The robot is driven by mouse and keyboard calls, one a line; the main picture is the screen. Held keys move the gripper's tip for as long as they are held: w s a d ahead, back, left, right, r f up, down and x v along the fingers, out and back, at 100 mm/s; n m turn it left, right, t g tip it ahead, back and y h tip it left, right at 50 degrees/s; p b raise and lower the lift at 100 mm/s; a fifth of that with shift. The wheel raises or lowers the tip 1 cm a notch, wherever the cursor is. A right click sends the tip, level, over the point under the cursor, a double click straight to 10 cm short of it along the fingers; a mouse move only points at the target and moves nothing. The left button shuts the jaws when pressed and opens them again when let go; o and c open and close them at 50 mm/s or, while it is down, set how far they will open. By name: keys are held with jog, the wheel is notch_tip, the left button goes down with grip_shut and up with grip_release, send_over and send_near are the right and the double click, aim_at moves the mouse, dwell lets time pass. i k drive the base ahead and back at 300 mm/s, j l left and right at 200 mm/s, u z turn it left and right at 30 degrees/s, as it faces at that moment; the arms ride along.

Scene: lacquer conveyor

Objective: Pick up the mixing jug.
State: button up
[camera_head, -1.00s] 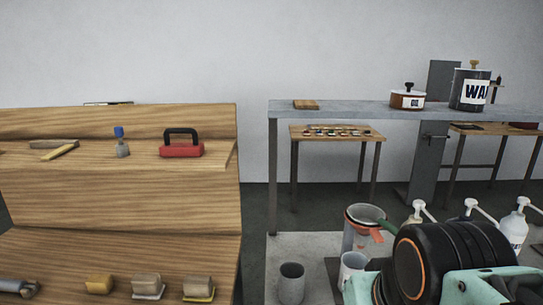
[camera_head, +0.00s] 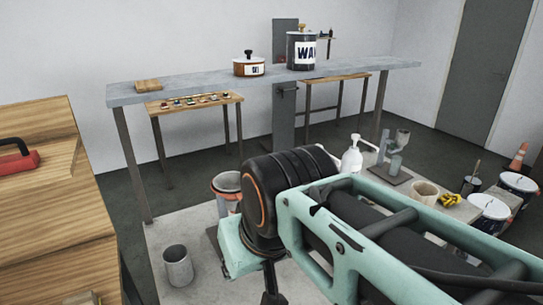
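No vessel is clearly marked as the mixing jug. A grey open cup-like vessel (camera_head: 178,268) stands upright on the pale surface at lower left. Behind my arm, a vessel with an orange-red rim (camera_head: 226,184) is partly hidden by the black joint. A beige open cup (camera_head: 424,193) stands on the bench to the right. I cannot tell which of these is the jug. My arm's black joint and teal links fill the lower middle and right. My gripper's fingers cannot be made out, and nothing held is visible.
A long grey shelf (camera_head: 200,80) carries a pot (camera_head: 249,66) and a dark can (camera_head: 302,52).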

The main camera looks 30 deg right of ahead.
aim_at(425, 192)
jog(key=z, duration=2)
jog(key=i, duration=0.1)
